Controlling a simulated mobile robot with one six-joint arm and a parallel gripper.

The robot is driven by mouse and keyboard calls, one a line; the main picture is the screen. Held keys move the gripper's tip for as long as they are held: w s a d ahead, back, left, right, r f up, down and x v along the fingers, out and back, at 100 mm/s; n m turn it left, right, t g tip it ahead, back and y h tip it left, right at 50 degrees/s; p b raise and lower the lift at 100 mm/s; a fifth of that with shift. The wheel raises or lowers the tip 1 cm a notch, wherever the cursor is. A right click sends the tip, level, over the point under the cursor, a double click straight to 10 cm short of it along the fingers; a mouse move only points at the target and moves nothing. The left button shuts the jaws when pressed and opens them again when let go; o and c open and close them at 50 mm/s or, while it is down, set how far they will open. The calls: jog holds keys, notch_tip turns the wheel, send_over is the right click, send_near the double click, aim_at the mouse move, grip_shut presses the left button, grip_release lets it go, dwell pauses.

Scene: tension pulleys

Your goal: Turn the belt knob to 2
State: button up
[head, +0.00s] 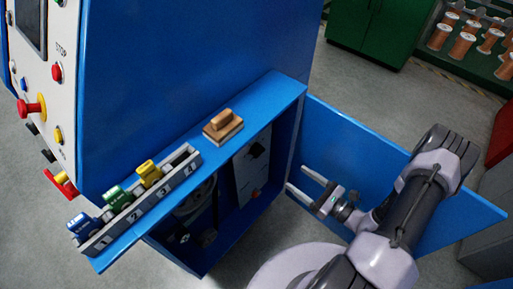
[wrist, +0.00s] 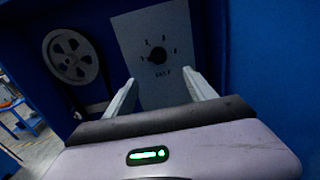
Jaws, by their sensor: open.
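The belt knob (wrist: 157,56) is a small dark round knob on a grey plate (wrist: 178,88) inside the blue cabinet. The lettering below it seems to read BELT, and small marks arc around it. Its pointer is too dark to read, so I cannot tell its setting. In the head view the plate (head: 242,184) is partly seen inside the open compartment. My gripper (head: 299,179) is outside the compartment, its fingers pointing at it. In the wrist view my gripper (wrist: 162,78) is open and empty, its fingers on either side of the knob's line of sight, apart from it.
A spoked pulley (wrist: 71,56) is left of the plate. The blue door (head: 345,140) stands open beside my arm. The cabinet ledge (head: 278,94) above holds a wooden-handled block (head: 222,125) and a rack (head: 180,172) with blue, green and yellow pieces.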

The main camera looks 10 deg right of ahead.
aim_at(261, 153)
jog(key=b+x, duration=0.3)
jog(key=x, duration=1.3)
jog(key=shift+b, duration=0.4)
jog(key=shift+a, duration=0.1)
jog(key=c, duration=1.2)
